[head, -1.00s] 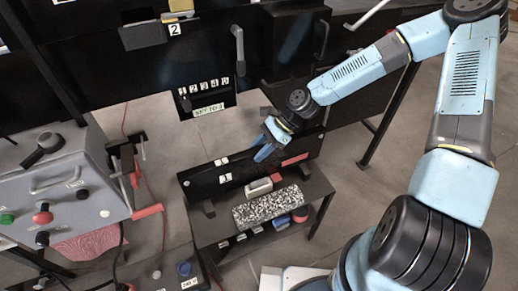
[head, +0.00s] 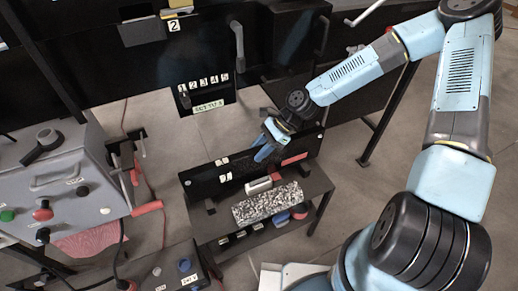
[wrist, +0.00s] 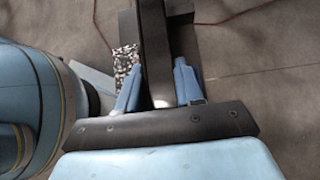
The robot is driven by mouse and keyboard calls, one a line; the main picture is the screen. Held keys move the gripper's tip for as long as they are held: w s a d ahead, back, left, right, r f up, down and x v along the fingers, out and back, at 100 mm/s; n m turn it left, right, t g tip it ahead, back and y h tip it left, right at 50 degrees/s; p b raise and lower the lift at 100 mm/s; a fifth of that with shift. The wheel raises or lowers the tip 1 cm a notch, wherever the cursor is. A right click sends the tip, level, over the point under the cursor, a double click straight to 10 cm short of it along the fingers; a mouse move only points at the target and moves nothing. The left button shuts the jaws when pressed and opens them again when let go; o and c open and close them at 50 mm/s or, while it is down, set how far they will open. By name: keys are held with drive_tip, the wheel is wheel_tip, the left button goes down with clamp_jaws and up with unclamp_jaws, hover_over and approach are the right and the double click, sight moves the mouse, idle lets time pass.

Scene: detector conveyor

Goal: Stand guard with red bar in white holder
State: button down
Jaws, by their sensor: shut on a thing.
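My gripper (head: 262,152) is at the top of the upright black panel on the small black table. In the wrist view its two blue fingers (wrist: 158,75) stand apart on either side of a dark slab (wrist: 152,40), and it is shut on this slab. I cannot tell whether the slab is the guard or the panel. The white holder (head: 258,186) sits on the table in front of the panel. A small red piece (head: 277,178) shows at its right end. A longer red bar (head: 294,159) shows at the panel's upper right.
A speckled block (head: 270,204) lies in front of the white holder, and it also shows in the wrist view (wrist: 124,60). A grey control box (head: 60,180) with knobs stands at left. A dark cabinet (head: 206,85) with numbered labels stands behind. Floor between is clear.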

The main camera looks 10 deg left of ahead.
drive_tip(key=shift+f, duration=0.9)
drive_tip(key=c, duration=0.6)
unclamp_jaws()
drive_tip(key=shift+c, duration=0.2)
drive_tip(key=shift+f, duration=0.1)
drive_tip(key=shift+d, duration=0.1)
drive_tip(key=v, duration=1.3)
drive_tip(key=shift+w+d+r, duration=0.15)
drive_tip(key=shift+r, duration=0.1)
